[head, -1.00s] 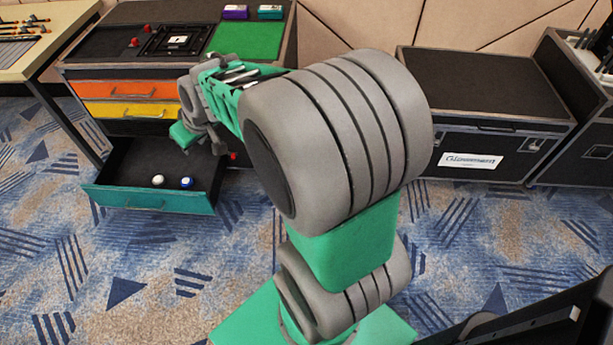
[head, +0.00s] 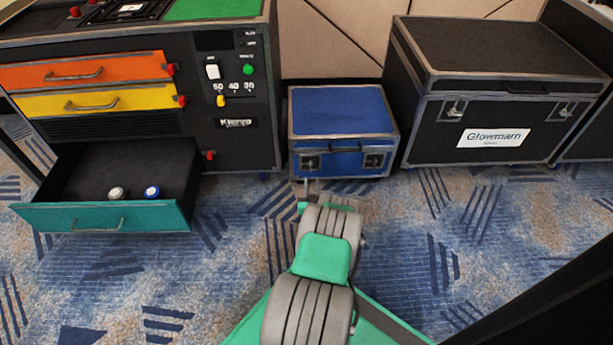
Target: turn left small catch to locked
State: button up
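A small blue case (head: 342,112) with grey edges stands on the carpet at the middle of the head view. Its left catch (head: 310,163) and right catch (head: 374,160) sit on the front face, on either side of a dark handle (head: 345,149). Both catches are too small to read their turn clearly. My gripper (head: 307,184) is low in front of the case, just below the left catch. I cannot tell whether it touches it. Its fingers are too small to show whether they are open or shut.
A large black case (head: 500,90) stands right. Carpet (head: 420,230) in front is clear.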

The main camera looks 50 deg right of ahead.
aim_at(310, 166)
jog(key=b+x, duration=0.4)
jog(key=x, duration=0.3)
jog(key=shift+w+d, duration=0.15)
jog(key=shift+d, duration=0.1)
jog(key=shift+r, duration=0.1)
jog(key=shift+c, duration=0.6)
grip_shut()
